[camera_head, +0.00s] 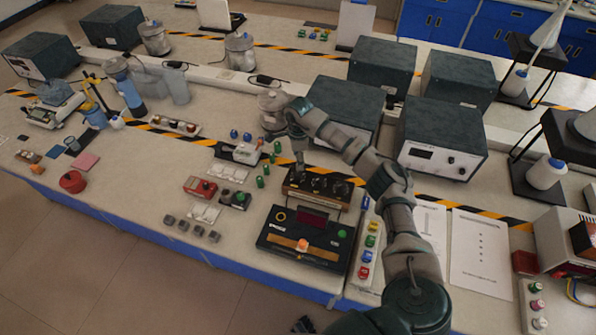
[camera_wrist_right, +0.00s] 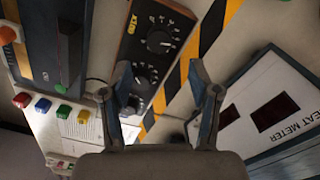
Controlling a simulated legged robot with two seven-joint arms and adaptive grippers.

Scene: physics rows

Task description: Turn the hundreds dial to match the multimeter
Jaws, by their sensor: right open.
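A dark dial box (camera_head: 318,187) with a row of black knobs stands behind the black instrument in the head view. It also shows in the right wrist view (camera_wrist_right: 131,48), with white scale marks around the knobs and yellow labels. The black instrument (camera_head: 268,236) has a dark red display window (camera_head: 313,219); I cannot tell if it is the multimeter, and no digits are readable. My right gripper (camera_head: 299,168) points down at the box's left end. In the wrist view the right gripper (camera_wrist_right: 160,72) is open, its fingers apart with nothing between them. My left gripper is not visible.
Colored buttons (camera_head: 368,248) line a strip right of the instrument. Small modules (camera_head: 200,187) and green cylinders (camera_head: 262,182) stand to the left. Large grey boxes (camera_head: 441,140) stand behind; one reads "HEAT METER" (camera_wrist_right: 283,108). Paper sheets (camera_head: 480,247) lie at right.

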